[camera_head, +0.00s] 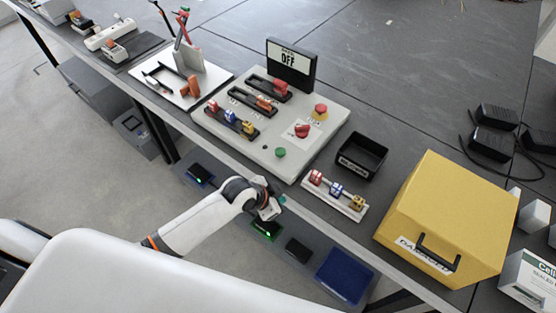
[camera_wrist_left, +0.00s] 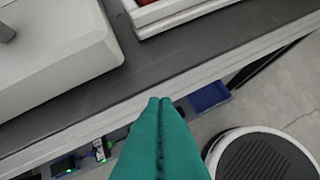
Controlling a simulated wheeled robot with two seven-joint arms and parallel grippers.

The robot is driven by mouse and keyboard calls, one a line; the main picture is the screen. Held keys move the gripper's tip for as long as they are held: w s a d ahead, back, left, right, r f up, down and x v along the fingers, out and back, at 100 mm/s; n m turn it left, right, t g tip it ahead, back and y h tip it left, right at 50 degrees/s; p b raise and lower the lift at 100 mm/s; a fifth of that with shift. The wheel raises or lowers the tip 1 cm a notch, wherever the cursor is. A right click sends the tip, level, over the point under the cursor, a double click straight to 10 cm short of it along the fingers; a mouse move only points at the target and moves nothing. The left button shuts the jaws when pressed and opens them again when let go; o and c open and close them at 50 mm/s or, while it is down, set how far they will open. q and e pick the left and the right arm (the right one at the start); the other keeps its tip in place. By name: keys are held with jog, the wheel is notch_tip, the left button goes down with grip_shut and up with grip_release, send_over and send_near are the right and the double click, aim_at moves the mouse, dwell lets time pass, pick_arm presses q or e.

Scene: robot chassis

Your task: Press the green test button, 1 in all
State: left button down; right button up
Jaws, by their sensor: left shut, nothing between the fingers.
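The green button (camera_head: 280,152) sits on the front part of a light grey control panel (camera_head: 240,138) on the bench. My left gripper (camera_head: 282,200) is near the bench's front edge, nearer to me than the button and apart from it. Its teal fingers (camera_wrist_left: 160,103) are shut together with nothing between them in the left wrist view. That view also shows a corner of a pale panel at upper left, but no green button. My right gripper is not in view.
The panel also has a red knob (camera_head: 302,130), a red emergency button (camera_head: 320,111) and switches. An OFF sign (camera_head: 290,64) stands behind it. A black bin (camera_head: 361,156), a padlock rack (camera_head: 335,194) and a yellow box (camera_head: 447,215) are to the right.

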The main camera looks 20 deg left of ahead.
aim_at(276, 152)
pick_arm(q)
jog(key=w+r+m, duration=0.1)
jog(key=w+r, duration=0.1)
jog(key=r, duration=0.1)
jog(key=w+r+m+h, duration=0.1)
jog(key=w+r+m, duration=0.2)
jog(key=w+r, duration=0.2)
jog(key=shift+d+r+m+h, duration=0.2)
jog(key=shift+r+m+h, duration=0.1)
jog(key=shift+m, duration=0.1)
jog(key=w+a+r+m, duration=0.3)
jog(key=w+a+r, duration=0.2)
jog(key=r, duration=0.4)
jog(key=shift+r+m+t+h, duration=0.25)
jog(key=shift+m+t+h, duration=0.05)
jog(key=shift+m+t, duration=0.1)
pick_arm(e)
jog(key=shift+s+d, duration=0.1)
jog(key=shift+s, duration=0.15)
pick_arm(q)
jog(key=shift+s, duration=0.1)
jog(key=shift+f, duration=0.1)
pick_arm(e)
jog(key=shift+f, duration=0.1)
